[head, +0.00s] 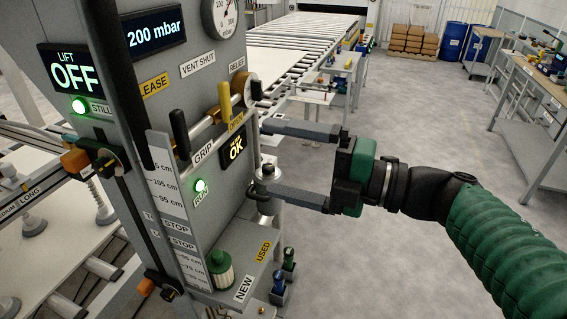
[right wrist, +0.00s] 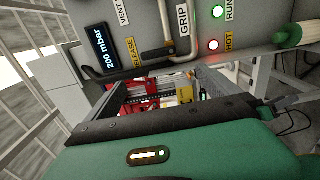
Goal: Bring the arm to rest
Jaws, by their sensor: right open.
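My right gripper (head: 268,160) is at the right side of the grey control column (head: 205,55) in the head view. Its two dark fingers point left and stand wide apart, with nothing held between them. A small metal post with a round cap (head: 267,171) shows by the lower fingertip; I cannot tell whether they touch. My green-sleeved right arm comes in from the lower right. The right wrist view shows the green gripper body (right wrist: 180,150) close up with the panel beyond it; the fingertips are not clear there. My left gripper is not in view.
The column carries a yellow-tipped lever (head: 225,100), a black handle (head: 180,134), a "LIFT OFF" display (head: 75,72) and a lit green RUN lamp (head: 201,187). A roller conveyor (head: 300,50) runs behind. A workbench (head: 530,95) stands at right. Open floor (head: 430,120) lies between.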

